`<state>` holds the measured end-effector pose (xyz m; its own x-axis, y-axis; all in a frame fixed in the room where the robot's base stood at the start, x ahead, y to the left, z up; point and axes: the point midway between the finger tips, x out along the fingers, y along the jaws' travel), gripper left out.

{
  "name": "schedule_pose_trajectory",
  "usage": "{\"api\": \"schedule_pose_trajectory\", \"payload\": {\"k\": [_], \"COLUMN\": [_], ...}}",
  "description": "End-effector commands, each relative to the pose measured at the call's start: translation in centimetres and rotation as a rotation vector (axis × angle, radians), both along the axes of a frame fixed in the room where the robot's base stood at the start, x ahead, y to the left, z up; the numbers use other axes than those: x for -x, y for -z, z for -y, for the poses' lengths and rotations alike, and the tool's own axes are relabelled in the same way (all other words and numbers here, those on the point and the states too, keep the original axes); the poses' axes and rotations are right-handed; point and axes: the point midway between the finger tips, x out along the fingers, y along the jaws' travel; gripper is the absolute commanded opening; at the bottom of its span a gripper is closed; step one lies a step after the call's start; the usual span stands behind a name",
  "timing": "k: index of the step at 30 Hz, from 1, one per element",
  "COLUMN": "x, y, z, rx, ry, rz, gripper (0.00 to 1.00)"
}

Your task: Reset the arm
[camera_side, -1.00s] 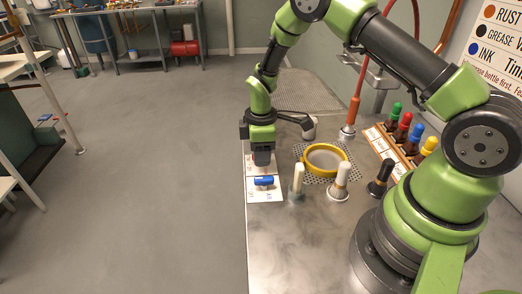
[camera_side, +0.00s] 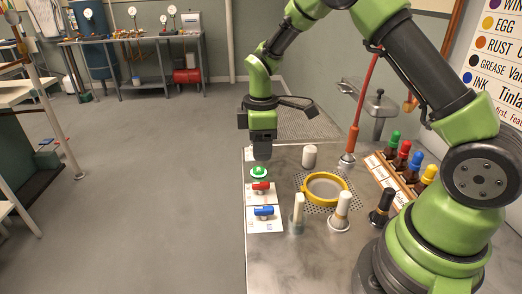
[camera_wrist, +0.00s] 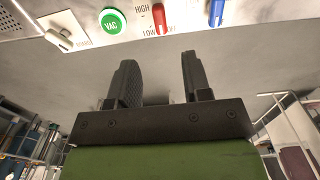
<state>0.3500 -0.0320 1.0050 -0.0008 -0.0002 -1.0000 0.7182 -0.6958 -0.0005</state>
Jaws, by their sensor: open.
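My gripper (camera_side: 261,152) points down above the far left part of the metal table, just beyond the green button. In the wrist view my gripper (camera_wrist: 158,72) has two dark fingers apart with nothing between them. A green round button (camera_side: 259,172) marked VAC shows in the wrist view too (camera_wrist: 112,22). A red lever (camera_side: 261,187) and a blue lever (camera_side: 264,211) sit on white plates in front of it. In the wrist view the red lever (camera_wrist: 159,18) and blue lever (camera_wrist: 216,13) stand to the right of the button, apart from the fingers.
A yellow-rimmed round sieve (camera_side: 325,188) lies on a perforated plate mid-table. A rack (camera_side: 386,168) of bottles with coloured caps stands at right. White-handled tools (camera_side: 341,212), a black-topped one (camera_side: 381,206) and a white-topped item (camera_side: 309,157) stand nearby. The floor at left is clear.

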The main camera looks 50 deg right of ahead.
Motion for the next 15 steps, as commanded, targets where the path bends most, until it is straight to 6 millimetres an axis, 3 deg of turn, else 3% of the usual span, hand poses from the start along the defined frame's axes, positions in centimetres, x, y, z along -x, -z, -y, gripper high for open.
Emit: {"api": "schedule_pose_trajectory", "payload": {"k": [5, 8, 11, 15], "x": [0.0, 0.2, 0.9, 3.4], "y": [-0.2, -1.5, -4.5, -9.9], "z": [0.0, -0.2, -0.8, -1.8], "rx": [0.0, -0.004, -0.017, -0.06], "ry": [0.004, 0.04, 0.128, 0.316], "rz": [0.003, 0.026, 0.078, 0.174], "gripper": [0.45, 0.45, 0.45, 0.45]}}
